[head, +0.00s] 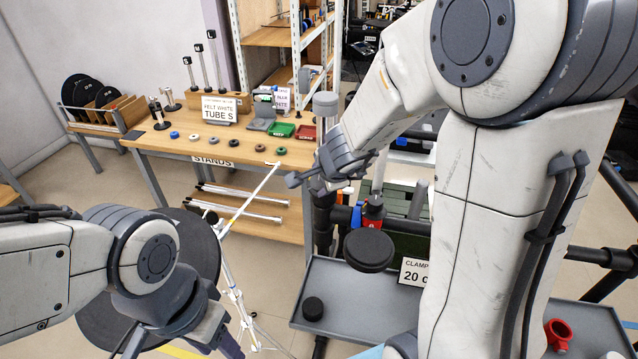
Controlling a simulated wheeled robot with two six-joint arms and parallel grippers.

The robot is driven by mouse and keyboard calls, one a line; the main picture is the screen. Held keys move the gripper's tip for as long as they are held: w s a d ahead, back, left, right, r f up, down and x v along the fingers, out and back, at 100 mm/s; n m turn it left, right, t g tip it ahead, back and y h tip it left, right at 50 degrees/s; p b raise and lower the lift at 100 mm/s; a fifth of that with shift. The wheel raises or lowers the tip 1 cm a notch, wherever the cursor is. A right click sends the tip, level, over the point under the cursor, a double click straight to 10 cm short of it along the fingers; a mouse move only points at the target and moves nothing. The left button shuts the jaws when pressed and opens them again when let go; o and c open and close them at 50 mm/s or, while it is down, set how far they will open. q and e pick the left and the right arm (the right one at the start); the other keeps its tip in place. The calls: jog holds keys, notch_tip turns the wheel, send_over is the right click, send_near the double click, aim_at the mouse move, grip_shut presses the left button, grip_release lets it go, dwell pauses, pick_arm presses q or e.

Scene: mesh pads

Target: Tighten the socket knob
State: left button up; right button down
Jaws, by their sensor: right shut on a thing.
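My left gripper (205,332) is at the bottom left, in front of a large round black pad (208,250). Its fingertips are unclear, so I cannot tell whether it is open or shut. The stand's legs spread on the floor between my two arms.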

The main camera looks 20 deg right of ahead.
jog(key=shift+w+r, duration=0.1)
jog(key=shift+r, duration=0.05)
jog(key=shift+c, duration=1.5)
grip_release()
jog(key=p+v, duration=0.7)
jog(key=v, duration=0.3)
jog(key=shift+r, duration=0.1)
